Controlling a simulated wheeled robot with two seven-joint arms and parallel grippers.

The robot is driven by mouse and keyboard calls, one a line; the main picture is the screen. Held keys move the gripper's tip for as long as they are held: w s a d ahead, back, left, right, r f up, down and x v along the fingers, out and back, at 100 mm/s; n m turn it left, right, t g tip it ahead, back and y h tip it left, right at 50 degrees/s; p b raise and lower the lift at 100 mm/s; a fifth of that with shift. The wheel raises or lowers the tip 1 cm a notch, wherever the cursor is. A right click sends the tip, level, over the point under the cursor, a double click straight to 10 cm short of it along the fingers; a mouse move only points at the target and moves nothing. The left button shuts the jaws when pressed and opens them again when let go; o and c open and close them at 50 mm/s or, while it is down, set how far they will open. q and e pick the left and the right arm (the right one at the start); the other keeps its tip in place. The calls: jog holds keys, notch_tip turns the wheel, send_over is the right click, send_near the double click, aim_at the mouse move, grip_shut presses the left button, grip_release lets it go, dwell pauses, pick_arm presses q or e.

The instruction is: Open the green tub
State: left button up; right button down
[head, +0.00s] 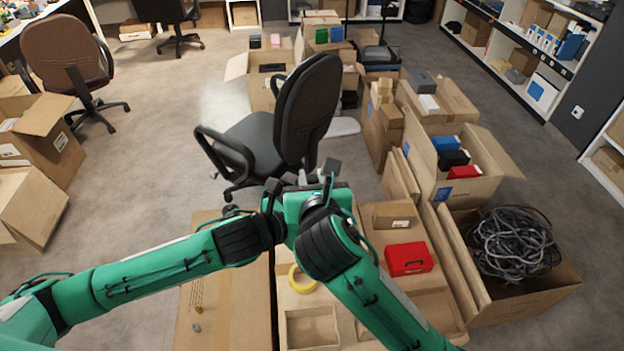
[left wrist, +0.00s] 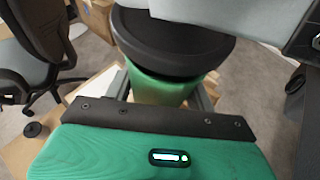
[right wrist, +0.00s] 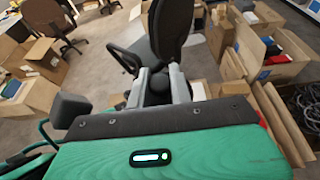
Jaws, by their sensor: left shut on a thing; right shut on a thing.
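The green tub (left wrist: 160,88) shows in the left wrist view as a round green body with a wide black lid (left wrist: 175,42) over it. My left gripper (left wrist: 163,97) is shut on the green body, with one finger on each side. My right gripper (right wrist: 161,92) is shut on a dark part, which looks like the lid, between its fingers. In the head view my right gripper (head: 311,180) is in front of the office chair, and my arms hide the tub. I cannot tell whether the lid is seated or lifted slightly.
Below my arms lie cartons with a yellow tape roll (head: 302,280) and a red box (head: 408,259). An open carton of cables (head: 515,245) stands at the right. An office chair (head: 290,125) stands just ahead. Floor is clear at the left (head: 150,150).

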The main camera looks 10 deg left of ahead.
aim_at(313, 178)
jog(key=shift+r, duration=2)
